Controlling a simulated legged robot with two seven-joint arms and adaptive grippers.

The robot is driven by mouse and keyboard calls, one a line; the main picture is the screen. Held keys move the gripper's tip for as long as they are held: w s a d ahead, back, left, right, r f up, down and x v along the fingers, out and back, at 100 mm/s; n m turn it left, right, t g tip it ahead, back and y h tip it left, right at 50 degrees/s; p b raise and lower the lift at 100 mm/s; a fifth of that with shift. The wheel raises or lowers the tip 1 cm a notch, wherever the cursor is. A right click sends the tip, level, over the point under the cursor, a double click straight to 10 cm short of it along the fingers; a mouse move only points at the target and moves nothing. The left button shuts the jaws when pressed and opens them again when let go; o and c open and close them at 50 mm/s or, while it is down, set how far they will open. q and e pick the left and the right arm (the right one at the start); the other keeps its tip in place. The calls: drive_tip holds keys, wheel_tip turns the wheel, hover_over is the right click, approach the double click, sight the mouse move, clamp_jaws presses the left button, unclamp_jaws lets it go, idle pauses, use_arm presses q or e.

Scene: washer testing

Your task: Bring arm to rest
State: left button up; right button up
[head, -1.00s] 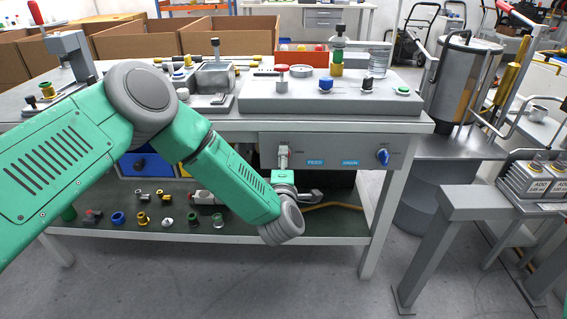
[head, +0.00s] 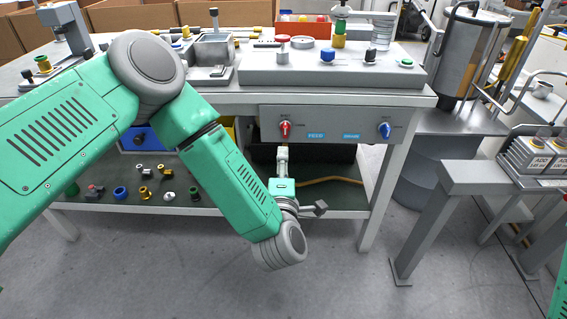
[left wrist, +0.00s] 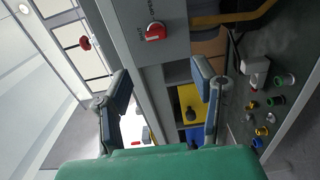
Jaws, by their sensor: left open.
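My left arm comes in from the left in the head view, bent down in front of the test bench (head: 215,97). Its gripper (head: 318,207) is partly hidden behind the wrist, in front of the lower shelf. In the left wrist view the two fingers of the left gripper (left wrist: 160,100) stand wide apart with nothing between them. The red knob (head: 285,129) on the bench's front panel is above the gripper and apart from it; it also shows in the left wrist view (left wrist: 155,32). My right gripper is not visible.
The lower shelf (head: 230,208) holds several small fittings. A blue knob (head: 385,130) is on the panel's right. A grey stand (head: 475,177) with weights (head: 535,155) is at the right. The floor (head: 340,275) before the bench is clear.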

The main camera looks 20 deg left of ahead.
use_arm(q)
drive_tip(key=s+f+m+g+h+p, duration=0.7)
drive_tip(key=s+f+m, duration=0.3)
drive_tip(key=s+m, duration=0.45)
drive_tip(key=s+a+m+g+y+p, duration=0.1)
drive_tip(key=s+a+m+g, duration=0.2)
drive_tip(key=s, duration=0.7)
drive_tip(key=s+a+m+g+y+p, duration=0.1)
drive_tip(key=s+a+m+g, duration=0.3)
drive_tip(key=s+a+g, duration=0.2)
drive_tip(key=s+a, duration=0.2)
drive_tip(key=s, duration=0.2)
drive_tip(key=shift+a+g+p, duration=0.4)
